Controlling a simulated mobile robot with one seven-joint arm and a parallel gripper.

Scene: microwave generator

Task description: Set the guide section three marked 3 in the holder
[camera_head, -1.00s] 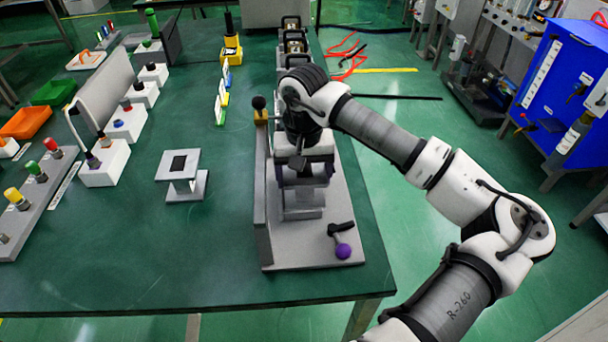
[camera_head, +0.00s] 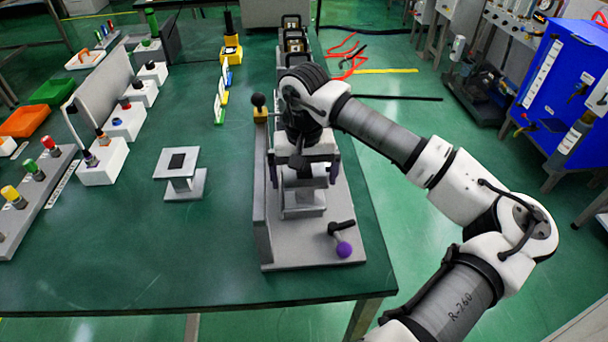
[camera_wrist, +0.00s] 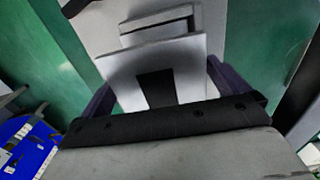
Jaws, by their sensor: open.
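A pale grey guide section (camera_head: 303,199) with flat plates stands on the grey holder base (camera_head: 318,246), beside its upright side wall. In the wrist view the guide section's top plate (camera_wrist: 190,72) shows a black rectangle and lies between my dark purple fingers. My gripper (camera_head: 303,178) is open above and around the section, a finger to each side with a gap. I cannot read a 3 on it, and my gripper hides part of it. How fully it is seated is hidden.
The holder has a purple-knobbed lever (camera_head: 342,240) at front right and a black knob (camera_head: 258,101) on a yellow block. A similar grey stand with a black top patch (camera_head: 178,161) stands to the left. Black-handled units (camera_head: 294,42) stand behind.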

